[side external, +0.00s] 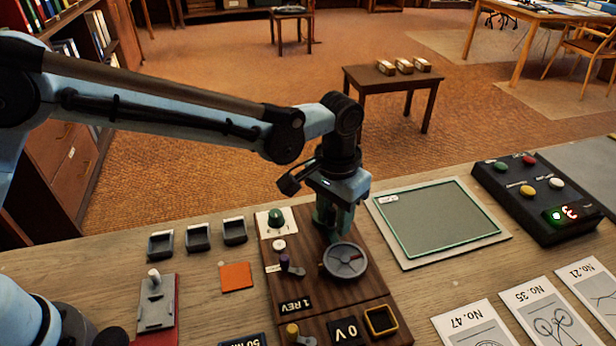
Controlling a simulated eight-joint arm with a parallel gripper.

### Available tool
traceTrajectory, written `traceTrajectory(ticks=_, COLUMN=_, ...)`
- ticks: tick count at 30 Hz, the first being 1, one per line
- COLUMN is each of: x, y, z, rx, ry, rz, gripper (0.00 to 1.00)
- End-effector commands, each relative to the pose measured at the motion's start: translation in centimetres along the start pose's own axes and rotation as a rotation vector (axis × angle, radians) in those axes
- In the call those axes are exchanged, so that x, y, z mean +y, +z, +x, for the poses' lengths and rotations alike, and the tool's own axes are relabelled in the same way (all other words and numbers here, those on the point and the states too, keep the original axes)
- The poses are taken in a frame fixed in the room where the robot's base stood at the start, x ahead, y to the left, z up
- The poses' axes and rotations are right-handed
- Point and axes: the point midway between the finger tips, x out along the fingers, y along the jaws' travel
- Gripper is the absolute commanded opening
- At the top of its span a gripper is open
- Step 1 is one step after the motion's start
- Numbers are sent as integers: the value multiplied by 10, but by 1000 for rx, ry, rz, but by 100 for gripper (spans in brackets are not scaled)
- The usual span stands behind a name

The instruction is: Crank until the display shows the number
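The grey round crank wheel (345,261) sits on a dark wooden panel (300,240) on the bench. My gripper (333,228) points down at the wheel's far edge, where its handle would be. The fingers overlap there, so I cannot tell whether they are shut on a handle. The display (567,213) is on a black box (535,195) at the right. It shows a red digit that looks like a 3, with a small green light beside it; the digits are too small to be certain.
The panel also carries a green knob (276,219), a purple-topped lever (289,266) and a yellow-framed square (381,320). A grey-green board (437,218) lies right of it. Numbered cards (540,312) lie at the front right. Small grey trays (197,237) and an orange square (236,276) are left.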

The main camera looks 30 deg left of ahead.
Motion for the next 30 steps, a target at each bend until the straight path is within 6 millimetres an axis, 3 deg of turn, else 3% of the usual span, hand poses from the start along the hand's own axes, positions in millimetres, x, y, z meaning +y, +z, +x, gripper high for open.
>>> traceTrajectory(ticks=11, x=-6, y=0, z=-1, rx=-2, ry=-11, rz=-10, gripper=45)
traceTrajectory(ticks=30, x=-3, y=-1, z=-49, rx=1, ry=-6, rz=-5, gripper=45)
